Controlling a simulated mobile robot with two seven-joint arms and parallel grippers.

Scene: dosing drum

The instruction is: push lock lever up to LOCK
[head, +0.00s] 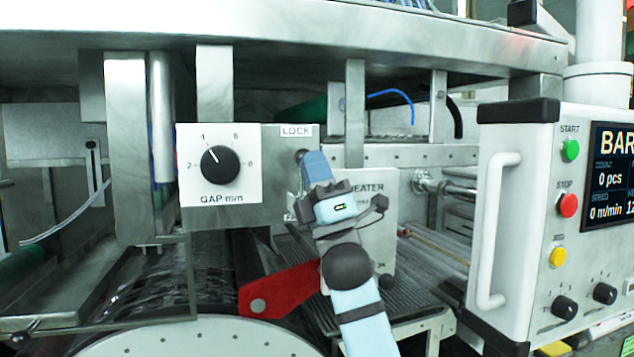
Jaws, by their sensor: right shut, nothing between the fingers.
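The LOCK label (296,131) is at the top right of a grey metal plate (274,168), beside the GAP mm dial. A small dark rounded part (300,156) shows just below the label, next to my fingertips. It may be the lock lever's end; the rest is hidden behind my gripper. My right gripper (316,163) is shut and empty, with its blue fingertips pointing up just below the label. Whether it touches the dark part I cannot tell. My left gripper is out of view.
The GAP dial (220,165) is left of the gripper. A red arm (280,291) is below, partly behind my wrist. The heater box (362,235) is close behind my gripper. The control panel (585,210) and its white handle (493,230) stand to the right.

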